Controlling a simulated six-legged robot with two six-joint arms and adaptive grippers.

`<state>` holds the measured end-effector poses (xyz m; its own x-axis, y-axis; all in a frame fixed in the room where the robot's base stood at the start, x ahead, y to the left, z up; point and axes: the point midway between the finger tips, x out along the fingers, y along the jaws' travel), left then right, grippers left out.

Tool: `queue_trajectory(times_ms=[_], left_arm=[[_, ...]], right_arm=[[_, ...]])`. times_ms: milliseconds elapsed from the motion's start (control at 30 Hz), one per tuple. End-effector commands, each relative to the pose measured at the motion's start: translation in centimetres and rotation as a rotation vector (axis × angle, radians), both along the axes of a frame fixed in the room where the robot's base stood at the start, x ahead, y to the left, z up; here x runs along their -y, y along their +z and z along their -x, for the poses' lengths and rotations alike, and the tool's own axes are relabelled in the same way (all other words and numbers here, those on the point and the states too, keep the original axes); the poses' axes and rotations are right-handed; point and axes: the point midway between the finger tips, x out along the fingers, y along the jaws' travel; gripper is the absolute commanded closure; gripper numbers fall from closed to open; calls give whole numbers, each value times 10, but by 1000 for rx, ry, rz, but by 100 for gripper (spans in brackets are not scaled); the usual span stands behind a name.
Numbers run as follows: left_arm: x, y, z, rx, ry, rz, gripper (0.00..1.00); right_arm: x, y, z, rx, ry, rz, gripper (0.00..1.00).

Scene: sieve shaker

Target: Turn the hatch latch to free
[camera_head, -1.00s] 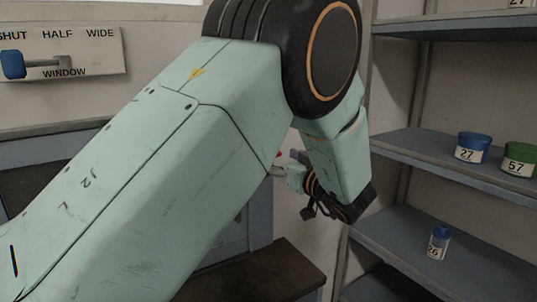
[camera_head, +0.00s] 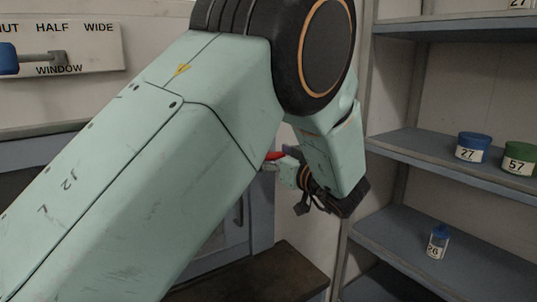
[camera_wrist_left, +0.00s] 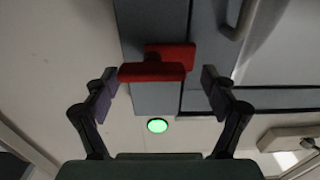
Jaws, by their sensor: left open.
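The red hatch latch (camera_wrist_left: 152,71) is in the left wrist view, its front bar lying across the picture, with a second red part behind it above. It is mounted at the edge of a grey-blue panel (camera_wrist_left: 154,100). My left gripper (camera_wrist_left: 158,77) is open, with one finger on each side of the bar and visible gaps at both ends. In the head view only a bit of the red latch (camera_head: 275,156) shows beside my arm. The left fingertips are mostly hidden there behind my forearm. My right gripper is in neither view.
A round green light (camera_wrist_left: 157,126) is below the latch in the wrist view. A grey handle (camera_wrist_left: 238,18) is at upper right. In the head view, shelves (camera_head: 410,150) with labelled jars stand right, a dark bench (camera_head: 265,275) below, and a window lever panel (camera_head: 75,45) upper left.

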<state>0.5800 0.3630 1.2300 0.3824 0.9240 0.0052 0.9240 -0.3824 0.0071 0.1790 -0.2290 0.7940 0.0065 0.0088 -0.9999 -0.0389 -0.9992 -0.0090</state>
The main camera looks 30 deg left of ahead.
Motion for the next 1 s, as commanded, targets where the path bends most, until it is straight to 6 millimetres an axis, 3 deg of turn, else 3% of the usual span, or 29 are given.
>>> queue_trajectory(times_ms=[167, 800, 1000], left_arm=[[1, 0, 0, -1, 0, 0, 15], [-1, -1, 0, -2, 0, 1, 69], [-1, -2, 0, 7, 1, 6, 70]], right_arm=[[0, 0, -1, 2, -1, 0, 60], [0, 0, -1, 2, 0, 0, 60], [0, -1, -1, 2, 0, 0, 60]])
